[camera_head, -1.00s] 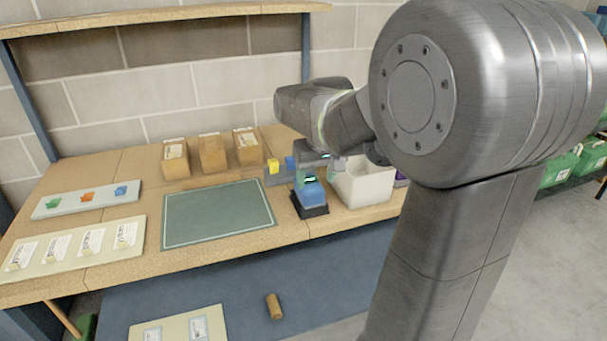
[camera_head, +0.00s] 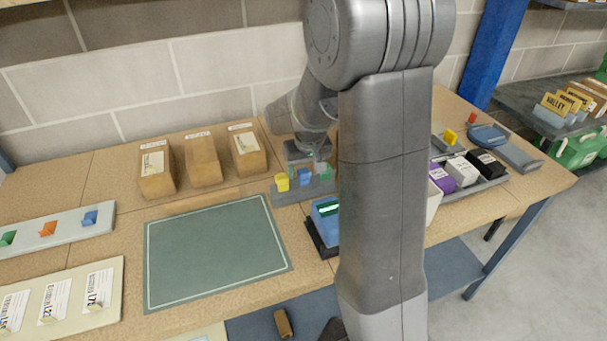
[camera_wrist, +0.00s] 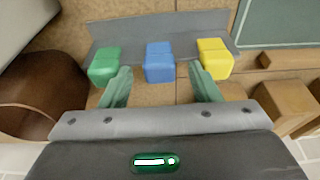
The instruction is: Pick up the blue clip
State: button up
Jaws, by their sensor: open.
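A blue clip (camera_head: 305,177) sits on a grey holder (camera_head: 288,196) between a yellow clip (camera_head: 282,182) and a green clip (camera_head: 326,172). My gripper (camera_head: 308,163) is over this row in the head view, partly hidden by my arm. In the wrist view, the blue clip (camera_wrist: 159,60) lies between the two fingertips of my open gripper (camera_wrist: 161,76), with a gap on each side. The green clip (camera_wrist: 105,64) is outside the left finger and the yellow clip (camera_wrist: 214,58) outside the right. Another blue piece (camera_head: 90,217) sits on a pale board at the left.
A green mat (camera_head: 215,250) lies on the bench at left of the holder. Several brown boxes (camera_head: 203,160) stand behind it. A blue device (camera_head: 325,217) stands close in front of the holder. A tray with purple, white and black items (camera_head: 462,170) is at right.

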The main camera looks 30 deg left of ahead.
jog(key=shift+f, duration=0.25)
jog(key=c, duration=1)
